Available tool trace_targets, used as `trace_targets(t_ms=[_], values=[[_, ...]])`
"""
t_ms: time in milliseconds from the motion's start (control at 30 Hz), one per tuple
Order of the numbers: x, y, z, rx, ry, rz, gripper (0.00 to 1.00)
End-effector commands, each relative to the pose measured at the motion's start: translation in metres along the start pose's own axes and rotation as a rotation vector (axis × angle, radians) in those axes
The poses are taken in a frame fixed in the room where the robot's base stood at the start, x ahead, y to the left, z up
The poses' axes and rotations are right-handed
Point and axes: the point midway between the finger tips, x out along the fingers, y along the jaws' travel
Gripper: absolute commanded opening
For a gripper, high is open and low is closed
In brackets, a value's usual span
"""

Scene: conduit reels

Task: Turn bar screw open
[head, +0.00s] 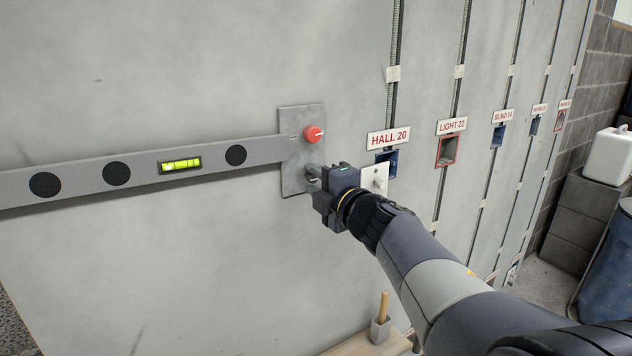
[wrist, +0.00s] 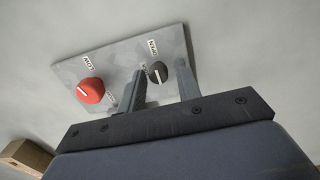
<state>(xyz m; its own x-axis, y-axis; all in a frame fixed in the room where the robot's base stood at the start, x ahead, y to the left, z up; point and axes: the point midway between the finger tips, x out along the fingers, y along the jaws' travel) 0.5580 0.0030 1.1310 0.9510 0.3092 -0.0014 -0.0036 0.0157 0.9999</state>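A metal plate (head: 300,120) on the grey wall panel carries a red knob (head: 313,133) with a white pointer mark. The wrist view shows the red knob (wrist: 89,90) and a black knob (wrist: 157,72) with a white mark, each with small labels beside it. I cannot tell for certain which knob is the bar screw. My gripper (head: 311,175) is at the lower part of the plate, below the red knob. Its two fingers (wrist: 160,86) stand apart on either side of the black knob, with a visible gap. In the head view the gripper hides the black knob.
A grey level bar (head: 205,161) with a green vial runs left from the plate. A HALL 20 sign (head: 388,138) and a white switch plate (head: 375,179) are close right of my gripper. A wooden-handled tool (head: 383,308) stands below.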

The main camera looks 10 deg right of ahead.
Motion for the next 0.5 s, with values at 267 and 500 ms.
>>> trace_targets(t_ms=[267, 500], values=[[0.000, 0.001, 0.000, 0.001, 0.000, 0.001, 0.40], [-0.016, 0.002, 0.001, 0.000, -0.003, 0.003, 0.40]])
